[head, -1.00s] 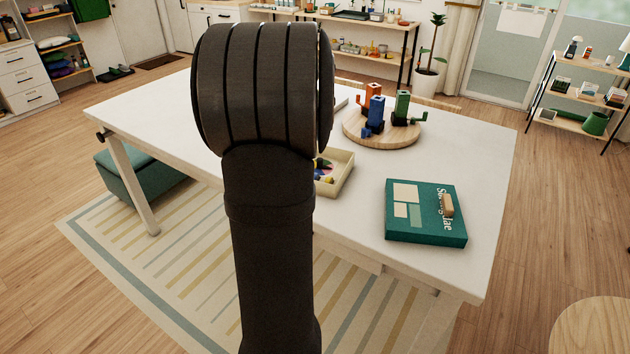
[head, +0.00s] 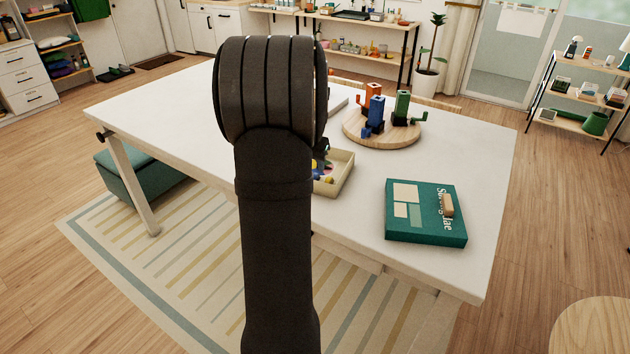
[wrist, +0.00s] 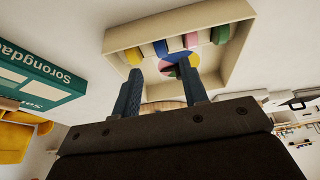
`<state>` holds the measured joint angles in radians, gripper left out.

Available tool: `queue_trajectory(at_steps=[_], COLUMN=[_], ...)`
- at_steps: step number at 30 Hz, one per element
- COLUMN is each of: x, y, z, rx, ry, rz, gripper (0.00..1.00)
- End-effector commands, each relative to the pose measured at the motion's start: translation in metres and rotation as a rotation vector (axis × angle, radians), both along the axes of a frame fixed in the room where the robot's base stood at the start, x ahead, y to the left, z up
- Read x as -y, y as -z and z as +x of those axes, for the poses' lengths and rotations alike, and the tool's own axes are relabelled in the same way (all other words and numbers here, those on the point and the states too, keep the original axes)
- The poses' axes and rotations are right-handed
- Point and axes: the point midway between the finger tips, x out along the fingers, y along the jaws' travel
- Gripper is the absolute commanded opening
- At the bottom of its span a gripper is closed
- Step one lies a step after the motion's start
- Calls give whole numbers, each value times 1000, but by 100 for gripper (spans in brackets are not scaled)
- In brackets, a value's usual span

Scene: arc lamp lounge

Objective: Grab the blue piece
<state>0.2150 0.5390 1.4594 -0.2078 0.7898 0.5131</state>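A blue piece (head: 376,108) stands on a round wooden board (head: 352,133), beside an orange piece (head: 375,89) and a green piece (head: 402,104). Another small blue piece (wrist: 176,45) lies in a shallow cream tray (wrist: 245,50), between a yellow piece (wrist: 161,48) and a pink piece (wrist: 190,40). The tray also shows in the head view (head: 340,180), partly hidden by my arm. My gripper (wrist: 158,82) is open, its two dark blue fingers apart and nothing visibly held. It points towards the tray. In the head view my arm hides most of it.
A green piece (wrist: 220,34) and a multicoloured disc (wrist: 183,66) are also in the tray. The white table (head: 180,110) is clear at its left.

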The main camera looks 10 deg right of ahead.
Motion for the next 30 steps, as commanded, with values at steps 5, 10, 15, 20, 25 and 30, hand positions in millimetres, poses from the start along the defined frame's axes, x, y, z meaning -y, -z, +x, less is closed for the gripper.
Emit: queue_trajectory(at_steps=[5,10,15,20,25,30], x=[2,5,9,10,10,10], y=[7,27,49,52,52,52], z=[3,8,16,18,17,17], rx=[1,-2,-1,2,2,2], ry=[0,-1,-1,-2,-2,-2], rz=[-1,-1,0,0,1,1], gripper=[40,40,40,40,26,0])
